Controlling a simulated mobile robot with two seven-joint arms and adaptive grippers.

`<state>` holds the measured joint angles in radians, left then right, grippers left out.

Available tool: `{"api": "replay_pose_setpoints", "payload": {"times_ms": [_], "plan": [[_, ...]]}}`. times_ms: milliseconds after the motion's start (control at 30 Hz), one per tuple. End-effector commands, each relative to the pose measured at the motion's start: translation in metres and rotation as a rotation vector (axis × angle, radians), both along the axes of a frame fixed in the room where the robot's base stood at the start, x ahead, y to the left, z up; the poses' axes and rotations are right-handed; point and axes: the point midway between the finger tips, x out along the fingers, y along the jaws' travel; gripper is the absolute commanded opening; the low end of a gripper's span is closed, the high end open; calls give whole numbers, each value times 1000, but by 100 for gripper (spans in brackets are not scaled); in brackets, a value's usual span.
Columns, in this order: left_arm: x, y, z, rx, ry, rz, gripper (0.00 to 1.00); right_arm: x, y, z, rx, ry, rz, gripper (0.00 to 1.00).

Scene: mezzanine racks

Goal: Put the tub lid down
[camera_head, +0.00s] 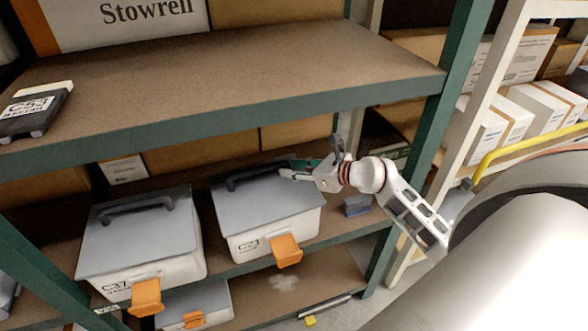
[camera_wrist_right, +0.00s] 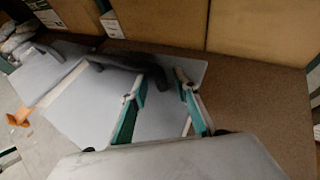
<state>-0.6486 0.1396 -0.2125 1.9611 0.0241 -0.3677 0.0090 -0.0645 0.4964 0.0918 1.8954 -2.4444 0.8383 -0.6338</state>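The right tub (camera_head: 275,235) is white with a grey lid (camera_head: 270,205) that has a dark arched handle (camera_head: 250,178). The lid lies flat on top of the tub. My right gripper (camera_head: 308,165) is at the right end of this handle. In the right wrist view its two teal fingers (camera_wrist_right: 162,92) are apart, with the handle's end (camera_wrist_right: 158,76) between or just beyond the tips. I see no clear contact. The left tub (camera_head: 150,262) has a like grey lid and handle. My left gripper is not in view.
The tubs stand on a brown shelf under an upper shelf (camera_head: 230,65) with a green front beam. A small grey-blue block (camera_head: 356,205) lies right of the right tub. A green post (camera_head: 425,150) stands further right. Another tub (camera_head: 195,305) is below.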

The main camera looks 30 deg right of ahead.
Motion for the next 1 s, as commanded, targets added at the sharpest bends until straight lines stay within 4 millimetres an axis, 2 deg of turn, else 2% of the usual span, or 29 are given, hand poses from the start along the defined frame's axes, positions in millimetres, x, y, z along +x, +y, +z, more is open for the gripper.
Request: {"api": "replay_pose_setpoints", "payload": {"times_ms": [67, 167, 400, 600, 800, 1000], "plan": [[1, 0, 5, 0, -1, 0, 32, 0, 0, 12, 1, -4, 0, 30], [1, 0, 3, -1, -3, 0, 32, -18, -7, 14, -2, 1, 1, 30], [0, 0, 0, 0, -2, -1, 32, -62, -23, 33, -3, 2, 1, 30], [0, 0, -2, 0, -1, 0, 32, -89, -33, 47, -1, 1, 0, 30], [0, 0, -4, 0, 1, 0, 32, -101, -38, 53, 0, 0, 0, 30], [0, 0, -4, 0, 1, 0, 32, -103, -39, 55, 0, -1, 0, 30]]}}
